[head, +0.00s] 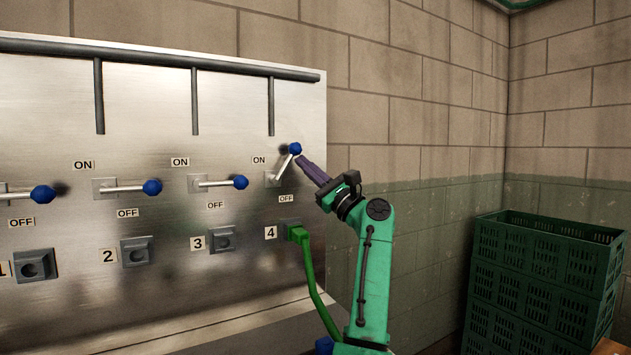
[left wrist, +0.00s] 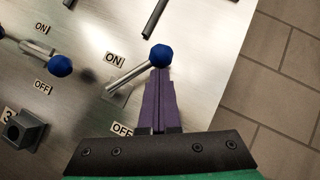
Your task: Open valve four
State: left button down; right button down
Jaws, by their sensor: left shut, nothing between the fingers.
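Valve four is a short metal lever (head: 284,166) with a blue knob (head: 295,148), on the steel panel above the socket marked 4. The lever slants up and to the right, with its knob at about the height of the ON label (head: 259,160) and above the OFF label (head: 286,198). My left gripper (head: 301,159) has purple fingers, shut and empty, just below and right of the knob. In the left wrist view the fingertips (left wrist: 160,74) lie right under the blue knob (left wrist: 160,55); whether they touch it I cannot tell. My right gripper is not in view.
Valve levers for sockets 1, 2 (head: 130,187) and 3 (head: 218,182) lie roughly level on the panel (head: 150,90). A green plug and hose (head: 311,270) sit in socket 4. Green crates (head: 545,260) are stacked at right by the block wall (head: 420,110).

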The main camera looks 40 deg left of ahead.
pick_arm(q)
jog(key=n, duration=0.1)
jog(key=s+r+n+g+h+p, duration=0.1)
jog(key=r+n+g, duration=0.1)
jog(key=n, duration=0.1)
jog(key=shift+s+a+p, duration=0.2)
jog(key=shift+s+p, duration=0.1)
jog(key=shift+s, duration=0.15)
dwell(0.3)
